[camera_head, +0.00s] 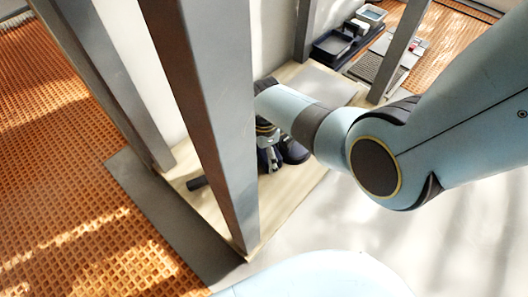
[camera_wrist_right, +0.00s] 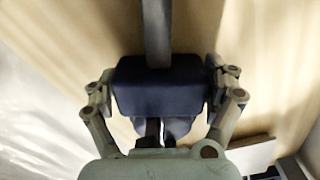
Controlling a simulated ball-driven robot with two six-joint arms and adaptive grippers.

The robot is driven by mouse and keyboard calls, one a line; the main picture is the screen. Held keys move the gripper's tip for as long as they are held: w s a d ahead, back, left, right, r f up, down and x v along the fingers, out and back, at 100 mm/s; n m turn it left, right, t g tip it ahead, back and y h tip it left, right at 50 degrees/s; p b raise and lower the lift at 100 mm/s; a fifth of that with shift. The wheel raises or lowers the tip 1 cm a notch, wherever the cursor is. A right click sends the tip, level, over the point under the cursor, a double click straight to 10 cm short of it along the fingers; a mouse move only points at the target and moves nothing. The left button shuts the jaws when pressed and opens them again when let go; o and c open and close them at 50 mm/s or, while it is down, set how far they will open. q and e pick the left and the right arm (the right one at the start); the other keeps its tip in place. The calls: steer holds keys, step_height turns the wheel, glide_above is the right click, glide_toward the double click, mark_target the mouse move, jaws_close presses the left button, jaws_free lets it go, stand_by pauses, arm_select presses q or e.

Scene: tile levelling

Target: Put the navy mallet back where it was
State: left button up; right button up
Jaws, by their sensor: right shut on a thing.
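The navy mallet shows in the right wrist view as a dark blue block-shaped head (camera_wrist_right: 160,92) with a grey handle running up out of the picture. My right gripper (camera_wrist_right: 161,78) has a finger on each side of the head and is shut on it. In the head view my right gripper (camera_head: 268,150) points down at the pale wooden surface, with the navy head (camera_head: 294,152) beside it. A dark bar end (camera_head: 197,183), seemingly the handle, shows left of a grey post. The post hides the part between. I cannot tell whether the mallet touches the surface. My left gripper is not in view.
A grey upright post (camera_head: 215,110) stands close in front of the gripper, with another post (camera_head: 100,75) to its left. The pale board (camera_head: 296,197) is clear in front. Dark trays (camera_head: 333,45) stand at the back. Orange grid flooring (camera_head: 70,190) lies left.

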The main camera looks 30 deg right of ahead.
steer(key=o, duration=1.4)
